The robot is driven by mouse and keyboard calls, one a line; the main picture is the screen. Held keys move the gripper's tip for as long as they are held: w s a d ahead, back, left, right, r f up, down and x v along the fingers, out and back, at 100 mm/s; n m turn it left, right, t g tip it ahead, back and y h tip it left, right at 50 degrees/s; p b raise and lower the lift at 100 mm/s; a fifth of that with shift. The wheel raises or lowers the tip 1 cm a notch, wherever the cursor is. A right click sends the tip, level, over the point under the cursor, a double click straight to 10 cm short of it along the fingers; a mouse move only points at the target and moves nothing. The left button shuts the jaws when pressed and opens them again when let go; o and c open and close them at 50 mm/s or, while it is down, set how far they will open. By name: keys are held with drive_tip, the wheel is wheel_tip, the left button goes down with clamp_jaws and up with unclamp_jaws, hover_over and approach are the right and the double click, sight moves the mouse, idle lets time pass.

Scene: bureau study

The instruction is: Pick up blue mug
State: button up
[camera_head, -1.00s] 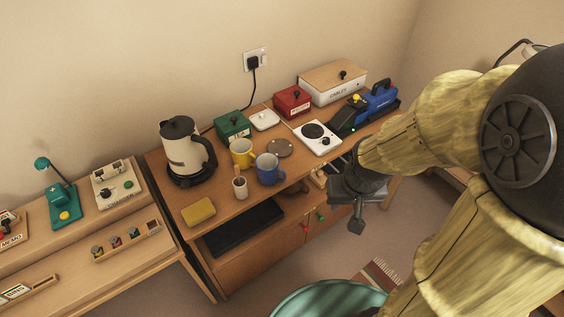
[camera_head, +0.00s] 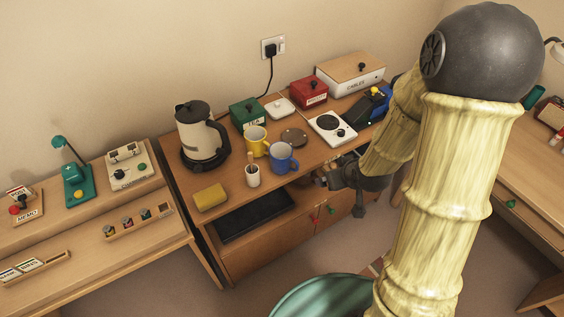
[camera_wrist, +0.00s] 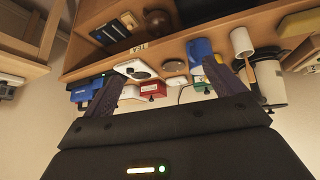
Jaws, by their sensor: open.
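The blue mug (camera_head: 282,159) stands upright on the cabinet top near its front edge. Its handle points right in the head view. In the wrist view, which is upside down, the blue mug (camera_wrist: 199,50) shows between the spread fingers, nearer the right-hand one. My gripper (camera_head: 323,180) is to the right of the mug, at the cabinet's front edge, apart from it. In the wrist view my gripper (camera_wrist: 163,80) is open and empty. My arm hides part of the gripper in the head view.
A yellow mug (camera_head: 256,141) stands just behind the blue mug. A kettle (camera_head: 197,135), a hotplate (camera_head: 332,128) and a sponge (camera_head: 210,197) are also on top.

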sight(285, 161)
drive_tip(key=w+a+f+n+t+y, duration=0.2)
drive_tip(key=w+a+f+t+y, duration=0.1)
drive_tip(key=a+y, duration=0.3)
drive_tip(key=shift+w+a+f+t+b, duration=0.45)
drive_tip(key=shift+a+f+t, duration=0.25)
drive_tip(key=shift+a, duration=0.15)
drive_tip(key=p+x, duration=0.3)
drive_tip(key=x, duration=0.9)
drive_tip(key=shift+w+f, duration=0.1)
drive_tip(key=shift+w, duration=0.05)
